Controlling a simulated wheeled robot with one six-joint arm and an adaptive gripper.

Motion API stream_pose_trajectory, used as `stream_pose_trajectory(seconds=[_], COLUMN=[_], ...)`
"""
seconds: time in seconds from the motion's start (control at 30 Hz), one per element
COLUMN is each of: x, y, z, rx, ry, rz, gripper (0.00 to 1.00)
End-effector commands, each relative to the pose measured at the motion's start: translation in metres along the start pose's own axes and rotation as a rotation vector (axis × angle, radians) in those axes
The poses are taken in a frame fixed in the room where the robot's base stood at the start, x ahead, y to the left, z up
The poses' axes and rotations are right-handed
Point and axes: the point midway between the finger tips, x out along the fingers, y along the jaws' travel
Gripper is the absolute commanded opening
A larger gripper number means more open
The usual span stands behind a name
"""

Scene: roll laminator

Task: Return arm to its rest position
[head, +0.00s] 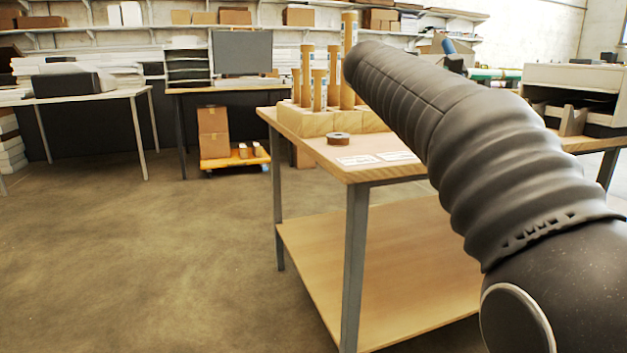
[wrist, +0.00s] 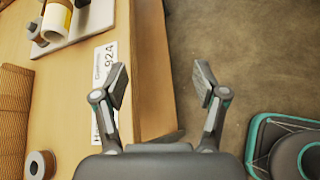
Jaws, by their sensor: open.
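My gripper (wrist: 161,85) shows in the wrist view with its two fingers spread apart and nothing between them. It is above the edge of the wooden table (wrist: 150,70), with floor under its right finger. In the head view my dark ribbed arm reaches up and left across the table (head: 345,165); the gripper itself is hidden there.
On the table, cardboard tubes (head: 349,55) stand in a wooden block (head: 305,120), near a small brown roll (head: 338,138). A white label (wrist: 104,75) lies near the edge in the wrist view. Open floor (head: 150,250) lies to the left.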

Motion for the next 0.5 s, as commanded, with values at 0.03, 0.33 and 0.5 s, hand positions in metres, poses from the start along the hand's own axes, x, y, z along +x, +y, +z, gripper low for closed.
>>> stream_pose_trajectory(seconds=[0.03,0.33,0.5], x=[0.000,-0.002,-0.008], y=[-0.011,-0.104,-0.169], z=[-0.004,-0.064,-0.113], rx=[0.043,0.502,0.832], ry=[0.028,0.305,0.472], rz=[0.003,-0.030,-0.128], gripper=[0.72,0.72,0.72])
